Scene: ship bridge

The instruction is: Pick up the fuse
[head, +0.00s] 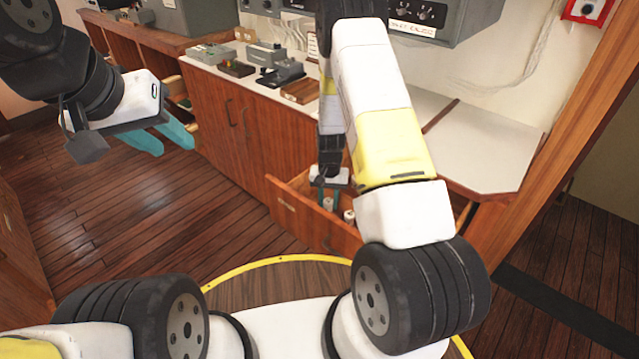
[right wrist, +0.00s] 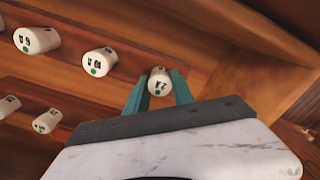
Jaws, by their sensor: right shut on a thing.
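Several white cylindrical fuses with black markings and green dots lie in an open wooden drawer (head: 290,212). In the right wrist view, one fuse (right wrist: 159,82) sits between the teal fingers of my right gripper (right wrist: 158,88), which is shut on it. In the head view my right gripper (head: 328,192) reaches down into the drawer, and my arm hides part of it. Other fuses, such as one at upper left (right wrist: 38,40) and one nearer the middle (right wrist: 98,61), lie apart from the gripper. My left gripper (head: 168,138) is open and empty, above the floor at left.
The drawer wall (right wrist: 230,40) runs close beside the gripper. Above the drawer is a white counter (head: 480,150) with small devices and a brown box (head: 300,91) farther back. The wooden floor (head: 130,220) at left is clear.

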